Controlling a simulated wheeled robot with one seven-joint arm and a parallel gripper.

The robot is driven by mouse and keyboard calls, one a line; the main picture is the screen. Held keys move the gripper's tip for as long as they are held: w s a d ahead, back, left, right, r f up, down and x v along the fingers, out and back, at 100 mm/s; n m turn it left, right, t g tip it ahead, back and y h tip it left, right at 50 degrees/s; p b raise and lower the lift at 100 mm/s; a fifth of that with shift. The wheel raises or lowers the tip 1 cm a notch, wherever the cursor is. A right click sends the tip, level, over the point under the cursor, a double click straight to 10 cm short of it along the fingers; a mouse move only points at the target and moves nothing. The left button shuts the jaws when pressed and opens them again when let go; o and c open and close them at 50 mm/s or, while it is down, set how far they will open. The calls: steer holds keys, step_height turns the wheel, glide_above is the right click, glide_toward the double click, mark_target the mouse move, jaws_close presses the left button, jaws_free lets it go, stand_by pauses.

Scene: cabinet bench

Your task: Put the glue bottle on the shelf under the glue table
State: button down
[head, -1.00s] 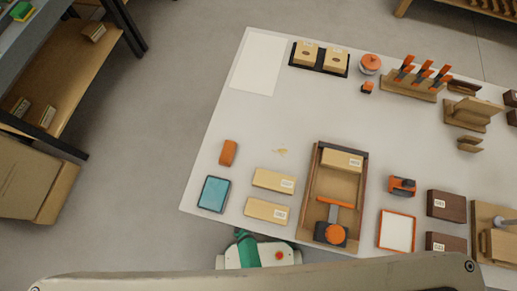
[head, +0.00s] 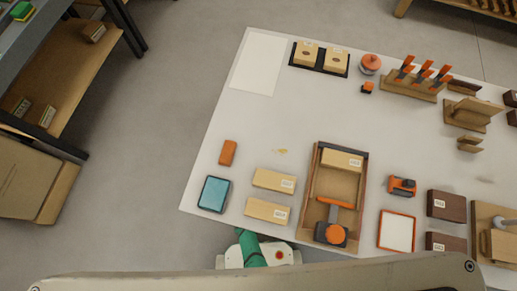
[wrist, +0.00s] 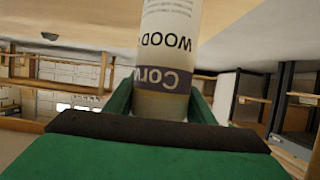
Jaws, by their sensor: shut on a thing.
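The glue bottle (wrist: 168,45) fills the middle of the wrist view, a pale cylinder with a purple band and lettering that reads upside down. My gripper (wrist: 160,100) is shut on it, with a green finger on each side. In the head view, part of my green gripper (head: 250,247) shows below the front edge of the white table; the bottle cannot be made out there. A wooden shelf (head: 75,65) sits under a grey tabletop (head: 35,45) at the upper left. I cannot tell which table is the glue table.
The white table (head: 240,125) has a small yellowish patch (head: 280,151), an orange block (head: 228,152), a teal tray (head: 214,193), pale wooden blocks (head: 274,180) and a wooden tray (head: 308,200). Small blocks (head: 47,117) lie on the left shelf. Open floor (head: 165,90) separates the tables.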

steer(key=shift+w, duration=0.1)
steer(key=c, duration=0.8)
jaws_free()
steer(key=shift+f, duration=0.1)
steer(key=v, duration=1.2)
